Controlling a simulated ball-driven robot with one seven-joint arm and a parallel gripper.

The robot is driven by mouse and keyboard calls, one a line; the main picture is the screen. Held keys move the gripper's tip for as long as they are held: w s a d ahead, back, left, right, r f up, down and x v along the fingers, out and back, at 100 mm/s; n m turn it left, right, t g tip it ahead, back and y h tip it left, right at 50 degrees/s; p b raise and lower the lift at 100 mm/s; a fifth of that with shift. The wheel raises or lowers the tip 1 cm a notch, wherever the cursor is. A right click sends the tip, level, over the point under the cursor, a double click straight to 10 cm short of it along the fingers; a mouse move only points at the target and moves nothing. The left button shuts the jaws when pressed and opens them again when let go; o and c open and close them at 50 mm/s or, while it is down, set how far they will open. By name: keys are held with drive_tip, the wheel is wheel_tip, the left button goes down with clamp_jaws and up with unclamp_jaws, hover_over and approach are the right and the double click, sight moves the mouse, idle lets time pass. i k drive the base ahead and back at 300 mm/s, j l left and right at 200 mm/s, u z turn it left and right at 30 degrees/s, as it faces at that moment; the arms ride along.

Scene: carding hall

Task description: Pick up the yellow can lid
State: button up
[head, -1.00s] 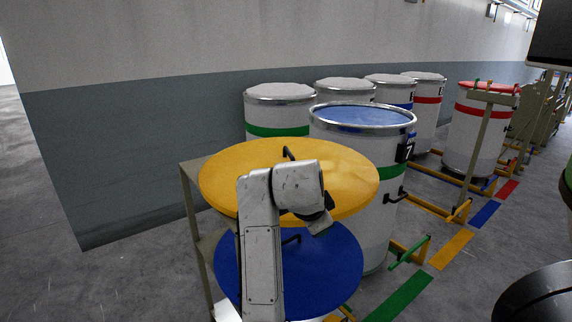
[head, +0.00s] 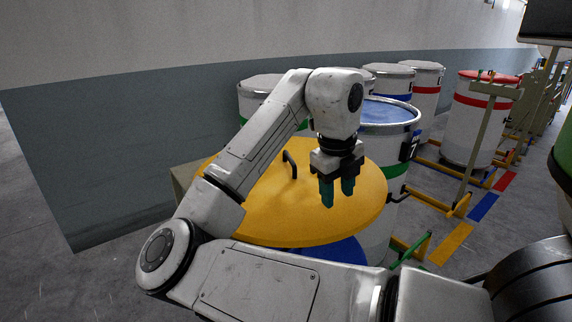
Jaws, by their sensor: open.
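The yellow can lid (head: 265,218) is a large round disc lying flat at the top of a rack. It has a dark arched handle (head: 290,165) standing up near its middle. My arm crosses in front of the lid's left part and hides some of it. My gripper (head: 337,200) points down with its two teal fingers apart, open and empty. In the picture it sits over the right part of the lid, to the right of the handle. I cannot tell how high it is above the lid.
A blue lid (head: 335,252) shows below the yellow one. A can with a blue top and green band (head: 386,115) stands just behind and right. More white cans line the wall, one with a red lid (head: 488,77). Coloured floor marks (head: 452,243) and low frames lie to the right.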

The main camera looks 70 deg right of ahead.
sight(284, 209)
drive_tip(key=i+l, duration=0.15)
drive_tip(key=l, duration=0.2)
drive_tip(key=i+l, duration=0.2)
drive_tip(key=l, duration=0.15)
drive_tip(key=i+l, duration=0.15)
drive_tip(key=l, duration=0.2)
drive_tip(key=i+l, duration=0.2)
drive_tip(key=l, duration=0.15)
